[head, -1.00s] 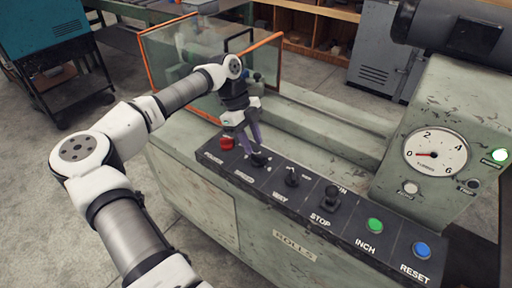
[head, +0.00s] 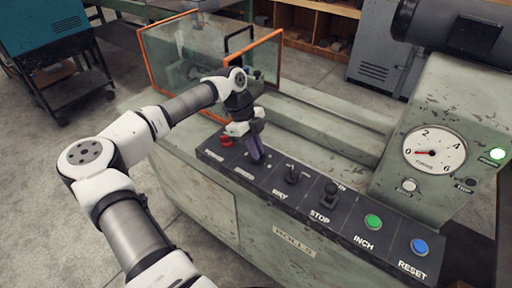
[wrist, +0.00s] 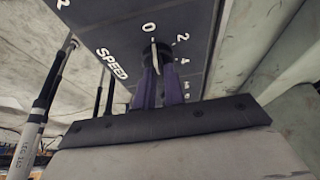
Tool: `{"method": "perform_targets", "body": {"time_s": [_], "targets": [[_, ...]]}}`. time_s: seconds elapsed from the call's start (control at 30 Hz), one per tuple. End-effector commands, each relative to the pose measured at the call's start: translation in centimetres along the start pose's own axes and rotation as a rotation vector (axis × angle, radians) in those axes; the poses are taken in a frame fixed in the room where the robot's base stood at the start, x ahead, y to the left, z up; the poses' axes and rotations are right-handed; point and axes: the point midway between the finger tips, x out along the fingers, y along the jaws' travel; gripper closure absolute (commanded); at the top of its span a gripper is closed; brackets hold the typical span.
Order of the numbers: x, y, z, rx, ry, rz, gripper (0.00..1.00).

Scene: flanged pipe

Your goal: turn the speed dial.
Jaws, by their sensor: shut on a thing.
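The speed dial (wrist: 153,52) is a dark round knob with a white pointer line, seen in the wrist view beside the word SPEED and a scale starting 0, 2, 4. Its pointer lies close to the 0. My gripper (wrist: 158,78) has its two purple fingers shut on the dial, one on each side. In the head view my gripper (head: 257,158) comes down steeply onto the control panel (head: 335,224), and its fingers mostly hide the dial there.
A red knob (head: 226,141) sits just left of my gripper. Black levers (head: 291,174) and (head: 329,194), a green INCH button (head: 373,222) and a blue RESET button (head: 419,246) line the panel. The round gauge (head: 435,150) has its needle near 0. A clear guard (head: 210,60) stands behind.

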Motion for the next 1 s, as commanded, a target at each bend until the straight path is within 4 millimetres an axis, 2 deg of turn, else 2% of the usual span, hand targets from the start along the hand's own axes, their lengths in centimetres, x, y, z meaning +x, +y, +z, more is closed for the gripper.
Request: {"method": "perform_targets", "body": {"time_s": [0.27,0.47,1.0], "targets": [[-0.03,-0.04,0.01,0.035,0.000,0.015,1.00],[-0.03,-0.16,0.02,0.135,-0.001,0.056,1.00],[-0.01,-0.48,-0.10,0.593,-0.002,0.245,1.00]]}}
